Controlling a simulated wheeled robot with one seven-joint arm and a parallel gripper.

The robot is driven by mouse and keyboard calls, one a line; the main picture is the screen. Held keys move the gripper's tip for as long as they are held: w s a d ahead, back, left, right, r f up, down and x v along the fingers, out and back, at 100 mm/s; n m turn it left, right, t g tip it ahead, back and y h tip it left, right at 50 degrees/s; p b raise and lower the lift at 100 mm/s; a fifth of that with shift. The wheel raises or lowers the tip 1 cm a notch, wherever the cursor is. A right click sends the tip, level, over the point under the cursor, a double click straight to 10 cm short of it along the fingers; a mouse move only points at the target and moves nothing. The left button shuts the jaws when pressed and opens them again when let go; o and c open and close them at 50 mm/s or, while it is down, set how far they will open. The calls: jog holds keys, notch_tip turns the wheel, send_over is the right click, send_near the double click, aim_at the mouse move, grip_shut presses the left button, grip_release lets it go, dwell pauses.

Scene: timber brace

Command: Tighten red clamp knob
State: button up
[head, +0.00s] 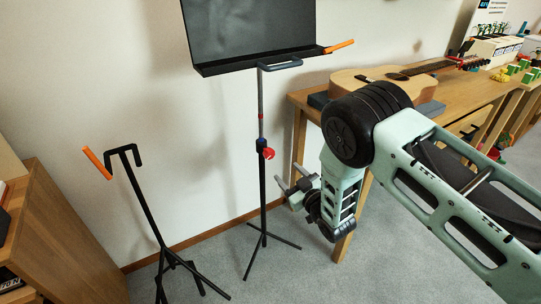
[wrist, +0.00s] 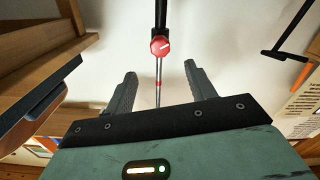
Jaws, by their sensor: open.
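The red clamp knob (head: 268,153) sits on the upright pole (head: 263,190) of a black music stand, beside a blue collar (head: 261,144). In the wrist view the red knob (wrist: 160,46) faces me, with a pale line on its face. My gripper (head: 291,177) is to the right of the pole and a little lower than the knob in the head view. In the wrist view my gripper (wrist: 161,74) is open and empty. The knob lies beyond the fingertips, roughly centred between them, and appears apart from both.
The stand's black desk (head: 250,35) is above the knob, with an orange piece (head: 339,46) at its right. A wooden table (head: 470,85) with a guitar (head: 365,80) is behind my arm. A low black stand (head: 147,205) and a wooden cabinet (head: 60,235) are at left.

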aim_at(271, 156)
jog(key=b+x, duration=0.1)
jog(key=x, duration=1.1)
jog(key=shift+a, duration=0.1)
jog(key=shift+c, duration=0.3)
jog(key=c, duration=0.9)
